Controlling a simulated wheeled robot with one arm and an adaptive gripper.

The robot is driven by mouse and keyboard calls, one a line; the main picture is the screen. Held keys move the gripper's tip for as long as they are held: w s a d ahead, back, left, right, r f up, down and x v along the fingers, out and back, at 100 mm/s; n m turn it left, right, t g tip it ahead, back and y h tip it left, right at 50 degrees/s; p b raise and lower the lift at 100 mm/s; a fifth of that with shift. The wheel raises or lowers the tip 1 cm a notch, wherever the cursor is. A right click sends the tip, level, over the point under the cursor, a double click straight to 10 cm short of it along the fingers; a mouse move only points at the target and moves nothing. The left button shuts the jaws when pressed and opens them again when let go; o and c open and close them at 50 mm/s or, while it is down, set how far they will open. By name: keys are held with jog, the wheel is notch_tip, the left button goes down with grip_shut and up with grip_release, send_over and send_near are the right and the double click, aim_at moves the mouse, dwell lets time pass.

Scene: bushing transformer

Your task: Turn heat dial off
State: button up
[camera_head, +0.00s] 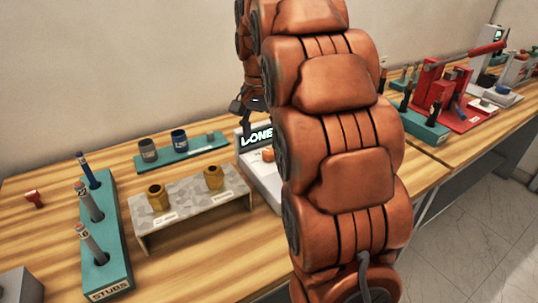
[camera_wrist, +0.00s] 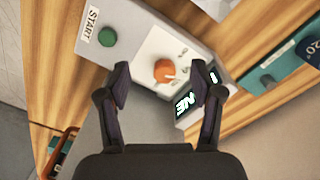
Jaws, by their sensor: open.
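The heat dial is an orange knob (camera_wrist: 165,71) on a white plate of a grey control box (camera_wrist: 200,45). In the wrist view it lies between and just beyond the fingertips of my gripper (camera_wrist: 160,82), which is open and empty. A white pointer mark shows on the knob's lower right side. A green button (camera_wrist: 107,37) beside a START label is on the same box. A lit display (camera_wrist: 190,102) is partly hidden by the right finger. In the head view the box's display (camera_head: 256,137) reads "DONE", and my arm hides much of the box.
A grey stand (camera_head: 190,200) with two brass bushings is left of the box. A teal STUBS rack (camera_head: 100,245) stands further left, and a teal tray (camera_head: 180,153) with cups lies behind. A red press (camera_head: 440,90) stands on the right bench.

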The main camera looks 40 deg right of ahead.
jog(key=m, duration=0.2)
send_over(269, 151)
jog(key=shift+f+b, duration=0.3)
jog(key=shift+b, duration=0.05)
jog(key=shift+f+p, duration=0.45)
jog(key=shift+f, duration=3.3)
jog(key=c, duration=1.1)
jog(key=shift+c, duration=0.2)
jog(key=shift+n, duration=0.4)
jog(key=n+b, duration=0.1)
jog(key=n, duration=0.2)
jog(key=shift+n+b, duration=0.3)
jog(key=n, duration=0.5)
jog(key=shift+b, duration=0.4)
jog(key=shift+n, duration=0.3)
